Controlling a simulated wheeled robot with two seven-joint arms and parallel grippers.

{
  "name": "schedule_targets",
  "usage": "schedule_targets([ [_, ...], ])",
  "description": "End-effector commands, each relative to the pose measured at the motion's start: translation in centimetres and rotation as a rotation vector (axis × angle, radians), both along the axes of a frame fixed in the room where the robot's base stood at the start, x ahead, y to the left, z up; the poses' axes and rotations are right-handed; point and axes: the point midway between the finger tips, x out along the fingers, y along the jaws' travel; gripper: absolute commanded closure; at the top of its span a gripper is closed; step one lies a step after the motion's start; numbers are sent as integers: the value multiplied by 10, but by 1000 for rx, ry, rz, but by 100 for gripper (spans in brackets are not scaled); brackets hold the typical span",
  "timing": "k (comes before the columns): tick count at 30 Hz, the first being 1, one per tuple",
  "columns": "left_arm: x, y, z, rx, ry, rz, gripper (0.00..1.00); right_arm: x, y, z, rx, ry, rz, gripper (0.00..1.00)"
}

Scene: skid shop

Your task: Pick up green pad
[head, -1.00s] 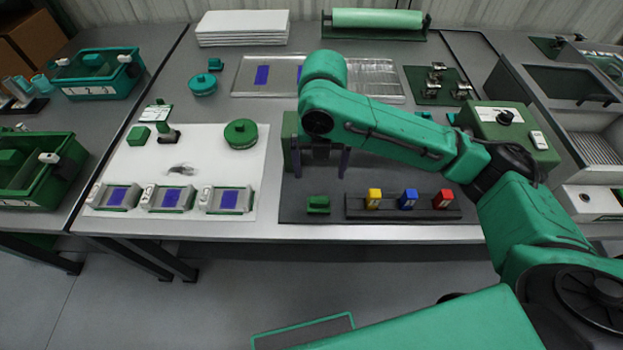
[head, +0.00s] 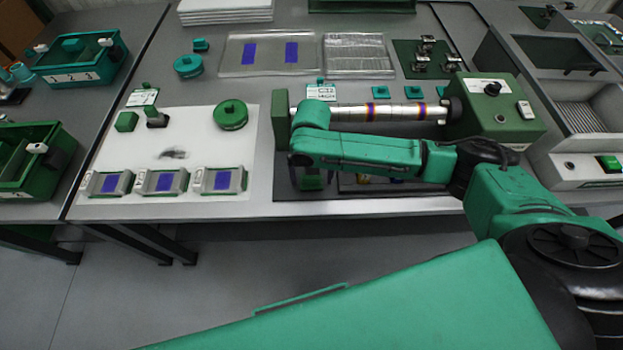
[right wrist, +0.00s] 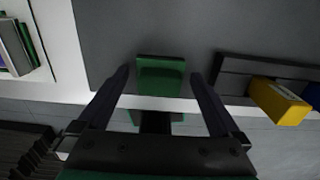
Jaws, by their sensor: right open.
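The green pad (head: 312,183) is a small green block on the dark mat at the front of the bench, partly hidden by my right arm in the head view. In the right wrist view the green pad (right wrist: 160,77) shows between the two fingers. My right gripper (head: 308,171) is over it, pointing down. Its fingers (right wrist: 159,80) are apart, one on each side of the pad, and hold nothing. I cannot tell how far above the mat the tips are. My left gripper is not in view.
A dark rack with a yellow block (right wrist: 279,100) and a blue block stands right of the pad. A metal roller (head: 345,113) spans behind my arm to a green machine (head: 495,105). A white sheet (head: 205,140) with several grey devices lies to the left.

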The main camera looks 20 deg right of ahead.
Motion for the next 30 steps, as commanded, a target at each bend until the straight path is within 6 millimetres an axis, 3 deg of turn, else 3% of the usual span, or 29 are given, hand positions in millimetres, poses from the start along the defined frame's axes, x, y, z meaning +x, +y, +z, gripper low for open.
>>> schedule_targets([
  [2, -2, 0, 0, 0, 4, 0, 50, 0, 0, 0, 0, 0, 0, 4],
  [8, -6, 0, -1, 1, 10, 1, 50, 0, 0, 0, 0, 0, 0, 80],
  [16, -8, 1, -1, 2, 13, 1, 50, 0, 0, 2, 0, 0, 0, 81],
  [20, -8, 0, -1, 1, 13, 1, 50, 1, 0, 12, 1, 0, 0, 81],
  [25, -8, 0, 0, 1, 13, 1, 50, 2, 0, 50, 3, -6, -1, 81],
  [30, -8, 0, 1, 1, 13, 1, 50, 2, 1, 115, 3, -8, 1, 81],
])
